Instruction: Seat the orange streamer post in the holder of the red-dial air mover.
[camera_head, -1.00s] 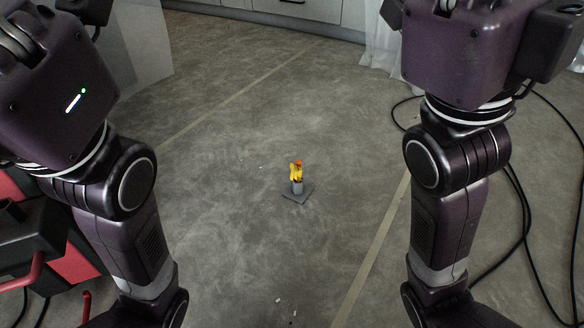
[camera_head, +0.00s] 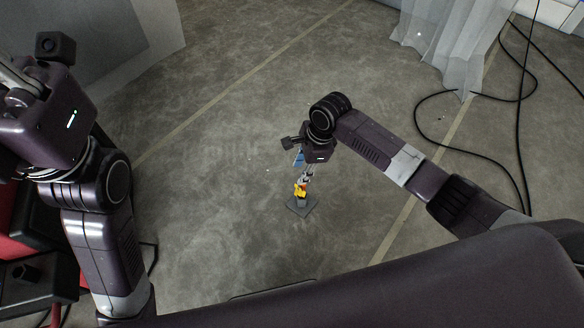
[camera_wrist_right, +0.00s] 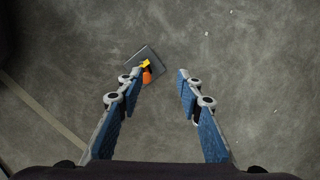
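The orange streamer post (camera_head: 300,191), yellow and orange, stands on a grey square base (camera_head: 302,207) on the floor in the middle of the head view. In the right wrist view the post (camera_wrist_right: 146,74) shows near the left fingertip, over the grey base (camera_wrist_right: 150,53). My right gripper (camera_head: 303,172) points down above the post. Its two blue-padded fingers (camera_wrist_right: 160,77) are apart with nothing between their pads that I can make out. The fingers of my left gripper are out of frame at the left. No red dial or holder on an air mover is clearly visible.
Red and black equipment (camera_head: 22,270) stands at the left edge, partly hidden by my left arm. Black cables (camera_head: 519,130) lie on the floor at the right, near a pale curtain (camera_head: 440,40). The concrete floor around the post is mostly clear.

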